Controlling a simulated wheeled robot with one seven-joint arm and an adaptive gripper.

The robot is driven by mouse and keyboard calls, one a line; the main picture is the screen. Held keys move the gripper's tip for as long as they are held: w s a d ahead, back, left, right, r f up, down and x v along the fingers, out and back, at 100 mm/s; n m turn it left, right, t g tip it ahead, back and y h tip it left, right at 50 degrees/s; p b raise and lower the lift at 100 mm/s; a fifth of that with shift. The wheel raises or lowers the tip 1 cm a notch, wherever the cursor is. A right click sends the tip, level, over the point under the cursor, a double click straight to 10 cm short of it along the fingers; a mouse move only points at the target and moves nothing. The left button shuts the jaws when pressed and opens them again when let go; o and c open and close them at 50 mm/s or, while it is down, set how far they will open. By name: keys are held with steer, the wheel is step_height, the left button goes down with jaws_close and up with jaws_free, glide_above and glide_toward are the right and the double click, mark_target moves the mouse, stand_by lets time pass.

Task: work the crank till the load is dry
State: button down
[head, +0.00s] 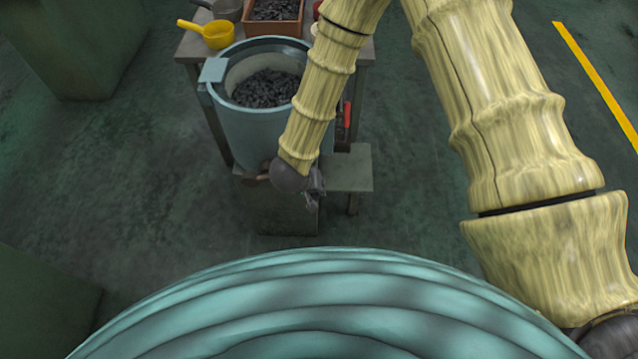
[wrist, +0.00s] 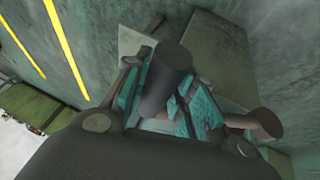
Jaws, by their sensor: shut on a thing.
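A pale blue drum (head: 245,122) stands upright on a low stand, open at the top. A load of dark, small pieces (head: 268,88) lies inside it; I cannot tell from its look whether it is wet. My gripper (head: 312,196) is at the drum's near side, low down. In the wrist view my gripper's teal-padded fingers (wrist: 172,112) are shut around a dark grey cylindrical crank handle (wrist: 166,72). A brown round bar (wrist: 262,123), seemingly part of the crank, sticks out beside the fingers. In the head view a brown crank part (head: 256,177) shows left of my wrist.
A table (head: 190,45) behind the drum bears a yellow ladle (head: 212,35), a grey pot (head: 228,9) and a brown tray (head: 272,27) of dark pieces. A grey-green plate (head: 350,170) stands right of my gripper. Green blocks stand at left; the floor between is clear.

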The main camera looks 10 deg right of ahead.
steer(key=shift+d+f, duration=0.1)
steer(key=shift+f, duration=0.05)
stand_by(0.3)
steer(key=c, duration=1.2)
jaws_free()
steer(key=shift+o, duration=0.2)
steer(key=v, duration=1.2)
steer(key=shift+f, duration=0.1)
